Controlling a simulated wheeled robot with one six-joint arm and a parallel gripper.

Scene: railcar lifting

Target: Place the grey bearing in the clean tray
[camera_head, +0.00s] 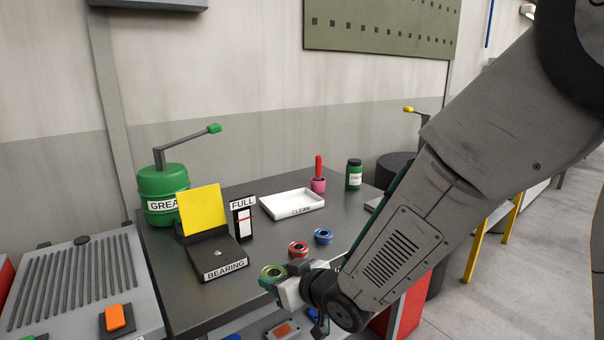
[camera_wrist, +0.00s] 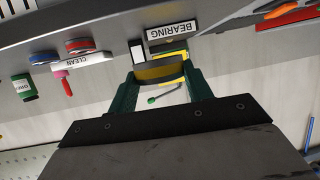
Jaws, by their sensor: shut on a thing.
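My gripper (camera_head: 276,276) is shut on a ring-shaped bearing (camera_head: 271,271) in front of the bench's near edge. The ring looks green with a tan middle in the head view; in the wrist view (camera_wrist: 160,72) it looks dark with a yellowish band between my dark green fingers. I cannot confirm that it is the grey one, and no other grey bearing is clear. The white tray marked CLEAN (camera_head: 283,203) lies empty at the back of the bench, well apart from my gripper. A red bearing (camera_head: 298,249) and a blue bearing (camera_head: 323,236) lie on the bench between them.
A dark box marked BEARING (camera_head: 225,265) stands open with a yellow lid (camera_head: 200,208). The bench front is partly clear.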

